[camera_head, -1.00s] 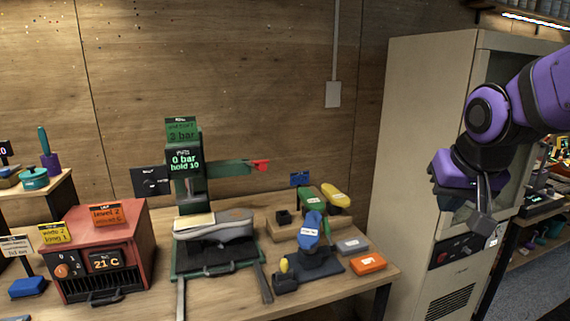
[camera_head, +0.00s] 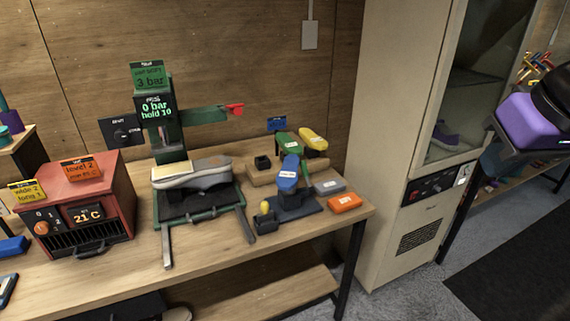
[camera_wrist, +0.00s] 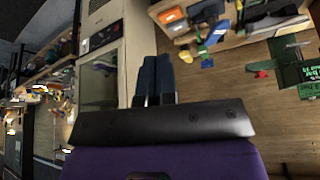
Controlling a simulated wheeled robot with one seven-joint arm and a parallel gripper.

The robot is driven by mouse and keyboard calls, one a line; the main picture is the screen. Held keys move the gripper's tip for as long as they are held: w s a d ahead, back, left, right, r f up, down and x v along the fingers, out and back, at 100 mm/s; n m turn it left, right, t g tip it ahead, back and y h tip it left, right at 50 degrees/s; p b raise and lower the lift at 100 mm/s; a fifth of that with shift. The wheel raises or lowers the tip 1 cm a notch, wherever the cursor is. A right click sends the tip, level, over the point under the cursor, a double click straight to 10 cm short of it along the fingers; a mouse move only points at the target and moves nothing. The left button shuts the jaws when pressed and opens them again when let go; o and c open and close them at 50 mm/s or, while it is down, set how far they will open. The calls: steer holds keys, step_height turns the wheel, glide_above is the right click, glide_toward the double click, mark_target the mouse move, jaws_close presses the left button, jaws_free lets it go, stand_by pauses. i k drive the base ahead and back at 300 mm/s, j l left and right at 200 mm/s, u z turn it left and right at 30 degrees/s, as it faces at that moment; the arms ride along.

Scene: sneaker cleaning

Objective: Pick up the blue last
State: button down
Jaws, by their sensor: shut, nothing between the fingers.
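The blue last (camera_head: 288,173) stands tilted on a dark stand (camera_head: 290,205) on the wooden bench, in the middle of the head view. A green last (camera_head: 288,143) and a yellow last (camera_head: 313,141) lie behind it on a wooden rack. My gripper shows in the wrist view (camera_wrist: 157,62) with its two dark fingers together and nothing between them. In the head view only part of my purple arm shows at the right edge, far from the blue last.
A press (camera_head: 163,115) with a grey sneaker (camera_head: 205,176) stands left of the lasts, and a red heater (camera_head: 85,205) farther left. Grey and orange boxes (camera_head: 344,202) lie at the bench's right end. A tall beige cabinet (camera_head: 390,120) stands right of the bench. Floor is clear in front.

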mark_target(287, 177)
steer(key=i+l, duration=0.15)
steer(key=i, duration=0.35)
steer(key=i+l+u, duration=0.1)
steer(key=i, duration=0.4)
